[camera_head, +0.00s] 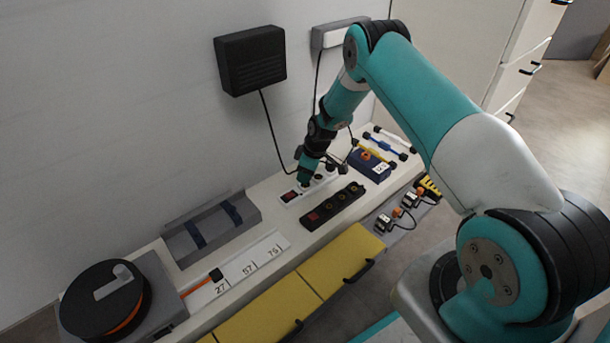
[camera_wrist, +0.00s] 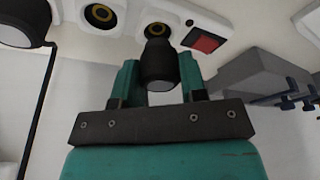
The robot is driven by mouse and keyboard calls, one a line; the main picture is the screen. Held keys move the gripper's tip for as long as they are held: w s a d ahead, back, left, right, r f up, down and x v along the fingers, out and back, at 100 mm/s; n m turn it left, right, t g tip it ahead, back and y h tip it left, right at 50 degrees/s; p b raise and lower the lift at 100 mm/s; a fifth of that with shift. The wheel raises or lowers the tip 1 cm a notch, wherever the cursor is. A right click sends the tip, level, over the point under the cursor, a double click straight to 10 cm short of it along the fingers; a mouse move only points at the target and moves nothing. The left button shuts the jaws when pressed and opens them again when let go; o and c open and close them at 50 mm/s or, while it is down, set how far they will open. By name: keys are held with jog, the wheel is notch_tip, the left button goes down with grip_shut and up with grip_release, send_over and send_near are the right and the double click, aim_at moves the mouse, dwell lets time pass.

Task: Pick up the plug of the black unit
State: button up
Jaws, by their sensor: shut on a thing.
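The black unit (camera_head: 250,60) hangs on the wall, and its cord runs down to the white socket strip (camera_head: 288,200), ending behind my gripper. My gripper (camera_head: 304,181) is at that strip, close to its red switch. In the wrist view my gripper (camera_wrist: 158,80) is shut on a black plug (camera_wrist: 158,66), with one finger on each side. The plug is over a socket beside the red switch (camera_wrist: 203,41). I cannot tell whether it is seated or just clear of the socket. Its cord is hidden, but the black unit's cord leads to this spot.
Another black plug (camera_wrist: 24,22) with a cord stands on the strip close by. A black socket strip (camera_head: 332,206) lies in front. A white unit (camera_head: 338,36) hangs on the wall. A grey tray (camera_head: 212,226) and a cable reel (camera_head: 104,300) are to the left.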

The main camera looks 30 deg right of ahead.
notch_tip(320, 180, up, 18)
jog(key=p, duration=0.8)
jog(key=shift+f, duration=0.2)
